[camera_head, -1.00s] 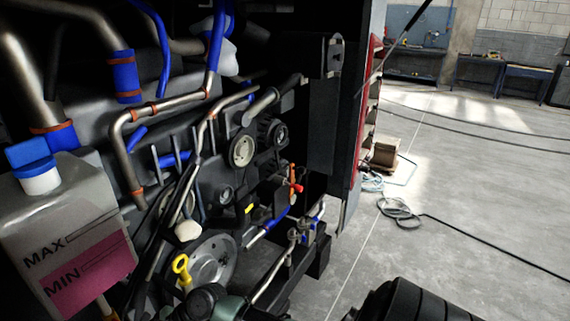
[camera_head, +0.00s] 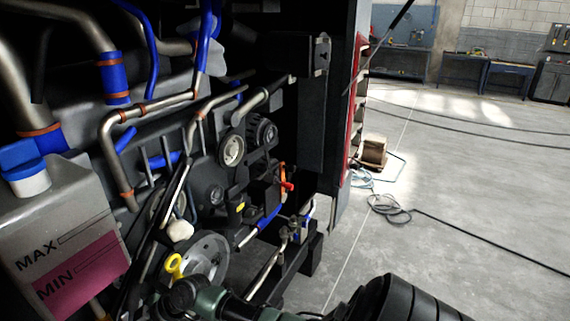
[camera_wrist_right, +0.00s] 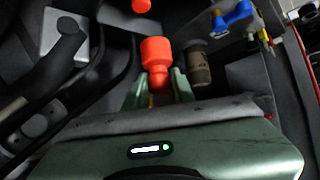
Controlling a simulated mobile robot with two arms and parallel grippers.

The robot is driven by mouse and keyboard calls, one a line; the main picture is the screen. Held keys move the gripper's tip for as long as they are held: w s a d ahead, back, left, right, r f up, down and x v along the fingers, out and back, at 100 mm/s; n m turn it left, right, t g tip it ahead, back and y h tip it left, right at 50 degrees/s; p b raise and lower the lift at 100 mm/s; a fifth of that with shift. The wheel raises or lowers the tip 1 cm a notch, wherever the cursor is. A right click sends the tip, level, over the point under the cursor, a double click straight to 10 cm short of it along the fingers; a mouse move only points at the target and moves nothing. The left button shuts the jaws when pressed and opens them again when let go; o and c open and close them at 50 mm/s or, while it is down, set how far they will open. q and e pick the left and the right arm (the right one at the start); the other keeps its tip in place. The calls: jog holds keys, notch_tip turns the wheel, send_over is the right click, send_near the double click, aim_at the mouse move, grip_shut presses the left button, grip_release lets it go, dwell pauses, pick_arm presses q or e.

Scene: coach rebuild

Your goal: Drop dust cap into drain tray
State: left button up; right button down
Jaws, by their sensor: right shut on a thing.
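In the right wrist view, my right gripper (camera_wrist_right: 158,84) is shut on a bright orange-red cap (camera_wrist_right: 157,52). The cap's wide end points away from the gripper, and its narrow end sits between the two green fingers. My right forearm (camera_head: 238,308) shows green at the bottom of the head view, in front of the engine; I cannot make out the cap there. I cannot identify the drain tray in either view. My left gripper is not in view.
The open engine bay, with pipes and a pulley (camera_head: 206,258), fills the left. A coolant tank (camera_head: 60,232) marked MAX and MIN stands at the near left. A yellow ring handle (camera_head: 174,265) is close to my right arm. Clear floor with a coiled cable (camera_head: 388,207) lies right.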

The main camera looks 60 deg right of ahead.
notch_tip(320, 180, down, 3)
jog(key=shift+r+b, duration=0.1)
jog(key=shift+b, duration=0.5)
jog(key=shift+w+f, duration=0.15)
jog(key=shift+f, duration=0.35)
jog(key=shift+r, duration=0.15)
jog(key=c, duration=1.1)
grip_release()
jog(key=shift+d, duration=0.1)
jog(key=b+v, duration=0.2)
jog(key=v, duration=0.6)
